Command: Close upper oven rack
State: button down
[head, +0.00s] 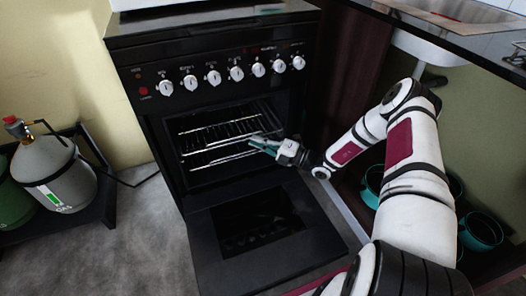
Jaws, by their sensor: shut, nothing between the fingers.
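The black oven (155,110) stands in the middle of the head view with its door (205,245) folded down open. Inside the cavity are wire racks. The upper rack (205,128) shows as light bars near the top of the opening, and a lower rack (205,163) shows beneath it. How far either rack is pulled out is hard to tell. My gripper (258,142) reaches in from the right at the front of the opening. It is shut and empty, its tips close to the right side of the racks. I cannot tell whether they touch.
A row of white knobs (236,73) runs along the oven front. Gas cylinders (62,182) stand on a dark shelf at left. A counter (465,40) is at upper right, with teal pots (481,231) on a shelf below. The floor left of the door is clear.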

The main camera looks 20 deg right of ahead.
aim_at(253, 131)
jog(key=w+b, duration=0.1)
jog(key=w, duration=0.3)
jog(key=shift+w+f, duration=0.1)
jog(key=shift+w, duration=0.1)
jog(key=shift+w+b, duration=0.35)
jog(key=shift+w, duration=0.15)
jog(key=shift+w+r, duration=0.15)
jog(key=shift+r, duration=0.05)
